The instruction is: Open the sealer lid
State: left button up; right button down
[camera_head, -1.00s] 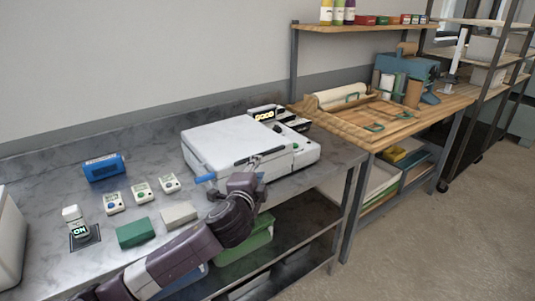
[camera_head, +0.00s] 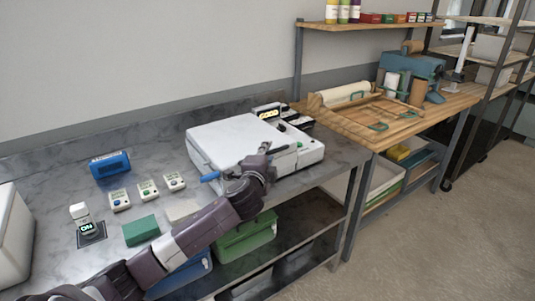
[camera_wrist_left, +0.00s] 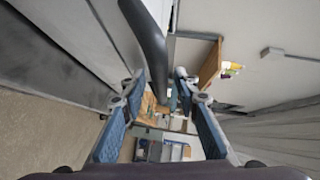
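The sealer (camera_head: 226,137) is a white box on the grey worktop, and its broad flat lid lies down. A dark handle bar runs along the lid's front edge, partly hidden behind my gripper. My left gripper (camera_head: 238,162) is at that front edge, with its fingers spread. In the left wrist view, my two blue fingers (camera_wrist_left: 159,80) stand apart, and the dark curved handle (camera_wrist_left: 150,42) comes down between them near the tips. I cannot tell whether they touch it. My right gripper is not in view.
A blue device (camera_head: 110,165), several small white units, a green box (camera_head: 141,230) and a pale block (camera_head: 183,209) lie on the worktop left of the sealer. Green and blue bins sit on the shelf below. A wooden bench (camera_head: 372,132) stands to the right.

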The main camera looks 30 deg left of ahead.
pick_arm(q)
jog(key=shift+c, duration=0.6)
grip_shut()
jog(key=shift+r, duration=0.1)
